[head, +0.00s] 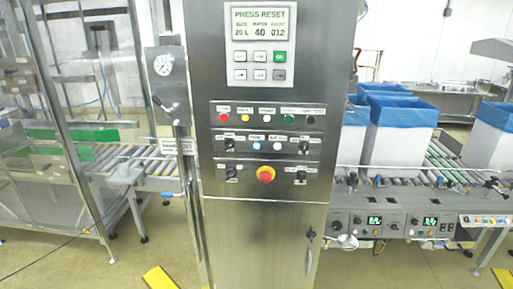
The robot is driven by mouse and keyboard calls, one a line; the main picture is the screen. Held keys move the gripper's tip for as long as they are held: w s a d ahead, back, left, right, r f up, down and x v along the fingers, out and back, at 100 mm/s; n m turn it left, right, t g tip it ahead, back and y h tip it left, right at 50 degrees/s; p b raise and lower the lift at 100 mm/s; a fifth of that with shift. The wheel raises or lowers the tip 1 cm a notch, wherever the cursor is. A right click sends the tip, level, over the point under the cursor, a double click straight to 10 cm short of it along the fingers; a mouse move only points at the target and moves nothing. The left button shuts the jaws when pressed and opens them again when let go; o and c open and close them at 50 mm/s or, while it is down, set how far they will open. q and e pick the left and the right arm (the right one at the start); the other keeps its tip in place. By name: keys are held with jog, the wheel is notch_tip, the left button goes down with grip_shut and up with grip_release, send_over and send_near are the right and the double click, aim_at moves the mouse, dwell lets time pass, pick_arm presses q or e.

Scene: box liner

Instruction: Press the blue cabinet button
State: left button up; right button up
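The tall steel control cabinet (262,225) stands in front of me, slightly right of the picture's middle. Its blue button (256,145) is small and round and sits in the second control row, just left of a white button (277,146). Black selector knobs (229,145) flank this pair. Nothing covers the blue button. The display (264,26) above reads "PRESS RESET". Neither of my grippers shows in the head view.
A red emergency stop (265,174) sits below the blue button. A row of coloured buttons (265,119) lies above. Roller conveyors (440,172) flank the cabinet. White boxes with blue liners (400,135) stand at right. Yellow floor markings (158,278) lie in front.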

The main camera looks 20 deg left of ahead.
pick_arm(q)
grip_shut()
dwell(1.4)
